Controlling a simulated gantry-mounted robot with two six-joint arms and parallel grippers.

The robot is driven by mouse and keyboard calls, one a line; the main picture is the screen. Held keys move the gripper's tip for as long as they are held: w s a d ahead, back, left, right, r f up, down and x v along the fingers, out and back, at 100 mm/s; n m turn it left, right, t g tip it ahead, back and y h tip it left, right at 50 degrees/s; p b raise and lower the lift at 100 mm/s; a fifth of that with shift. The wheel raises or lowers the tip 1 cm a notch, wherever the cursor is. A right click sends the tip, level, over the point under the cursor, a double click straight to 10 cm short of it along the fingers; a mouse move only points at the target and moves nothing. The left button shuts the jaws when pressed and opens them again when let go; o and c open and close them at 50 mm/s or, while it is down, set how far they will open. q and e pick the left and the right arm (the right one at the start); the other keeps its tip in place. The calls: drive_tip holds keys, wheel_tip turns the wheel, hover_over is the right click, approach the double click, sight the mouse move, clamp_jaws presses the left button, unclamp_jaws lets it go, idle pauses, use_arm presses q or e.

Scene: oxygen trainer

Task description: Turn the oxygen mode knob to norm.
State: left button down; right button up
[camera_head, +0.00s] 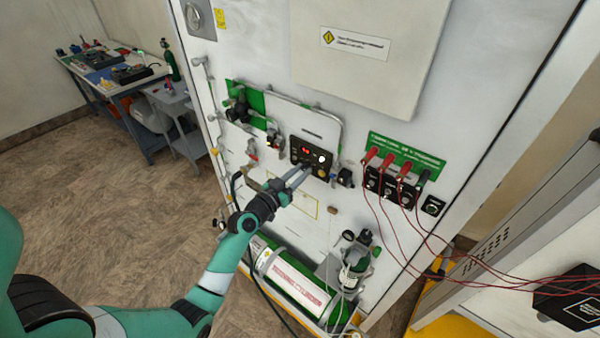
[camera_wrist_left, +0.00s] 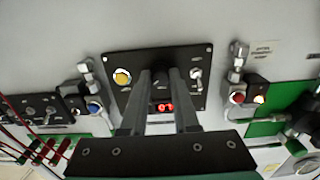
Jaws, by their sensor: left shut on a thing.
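My left gripper (camera_head: 304,171) reaches the panel's lower edge. In the left wrist view its fingertips (camera_wrist_left: 159,75) are closed around a small dark knob between them, mostly hidden by the fingers. I cannot read the knob's setting. My right gripper is not in view.
Red plugs with cables (camera_head: 387,163) sit right of the panel. Pipe fittings and a green plate (camera_head: 247,98) are to its left. A green cylinder (camera_head: 295,283) lies below. A cluttered table (camera_head: 110,75) stands at the far left, with open floor in front.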

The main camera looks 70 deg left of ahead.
use_arm(q)
drive_tip(key=shift+n, duration=0.3)
drive_tip(key=n, duration=0.4)
drive_tip(key=shift+n+p, duration=0.3)
drive_tip(key=shift+p, duration=0.05)
drive_tip(key=n+p, duration=0.1)
drive_tip(key=n, duration=0.4)
drive_tip(key=shift+r, duration=0.1)
drive_tip(key=n+p, duration=0.1)
drive_tip(key=n, duration=0.4)
drive_tip(key=shift+n+p, duration=0.3)
drive_tip(key=shift+n, duration=0.1)
drive_tip(key=n+p, duration=0.1)
drive_tip(key=n, duration=0.4)
drive_tip(key=shift+n, duration=0.4)
drive_tip(key=c, duration=0.7)
unclamp_jaws()
drive_tip(key=shift+o, duration=0.2)
